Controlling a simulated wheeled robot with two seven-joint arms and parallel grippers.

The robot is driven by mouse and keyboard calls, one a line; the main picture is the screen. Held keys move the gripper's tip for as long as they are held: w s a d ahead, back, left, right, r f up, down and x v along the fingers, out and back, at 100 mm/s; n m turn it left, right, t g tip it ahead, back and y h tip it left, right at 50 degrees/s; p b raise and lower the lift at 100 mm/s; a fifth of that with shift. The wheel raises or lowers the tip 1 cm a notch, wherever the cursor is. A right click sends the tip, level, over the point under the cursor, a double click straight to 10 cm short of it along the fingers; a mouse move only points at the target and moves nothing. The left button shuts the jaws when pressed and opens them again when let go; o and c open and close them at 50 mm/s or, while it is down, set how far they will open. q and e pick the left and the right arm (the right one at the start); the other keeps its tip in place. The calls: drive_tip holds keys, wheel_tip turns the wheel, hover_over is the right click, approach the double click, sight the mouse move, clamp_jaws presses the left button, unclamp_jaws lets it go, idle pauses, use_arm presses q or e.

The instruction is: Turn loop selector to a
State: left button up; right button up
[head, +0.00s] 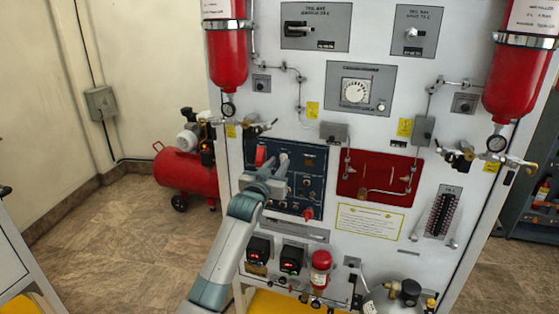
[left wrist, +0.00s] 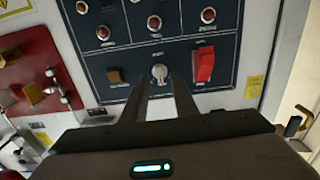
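The dark blue control panel (head: 312,157) is on the white trainer board, left of centre in the head view. A pale round selector knob (left wrist: 159,72) with a pointer shows on this panel in the left wrist view; I cannot read its label. My right gripper is not in view.
Several small red-centred controls line the panel. A red recessed panel (head: 377,177) is to the right. A red compressor (head: 187,172) stands at left.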

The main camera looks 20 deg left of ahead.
use_arm(q)
drive_tip(key=shift+w, duration=0.9)
clamp_jaws()
drive_tip(key=shift+n, duration=0.4)
drive_tip(key=n+p, duration=0.1)
drive_tip(key=n, duration=0.3)
drive_tip(key=shift+p, duration=0.3)
drive_tip(key=shift+n+p, duration=0.55)
drive_tip(key=shift+n, duration=1.55)
